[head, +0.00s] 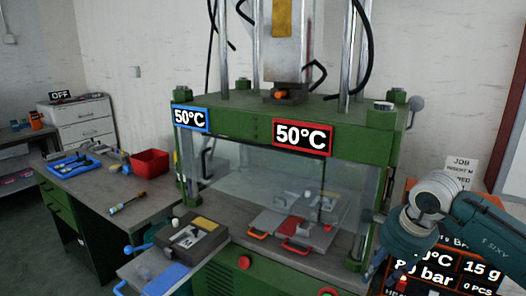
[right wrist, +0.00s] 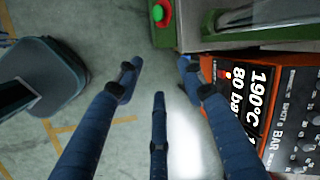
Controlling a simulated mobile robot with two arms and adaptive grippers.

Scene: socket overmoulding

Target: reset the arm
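My right arm (head: 470,222) comes in from the right in the head view, in front of the press's right side. Its teal wrist (head: 408,238) covers part of a black display panel. In the right wrist view my right gripper (right wrist: 158,82) has its blue fingers spread wide with nothing between them. Bare floor shows beyond the fingertips. My left gripper and left arm are not in view.
A green press (head: 245,125) with "50°C" signs and a clear guard stands in the middle. An orange-framed machine panel (right wrist: 262,100) is close to the right fingers. A workbench (head: 105,188) with a red bin (head: 149,163) and blue tray (head: 73,165) stands left.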

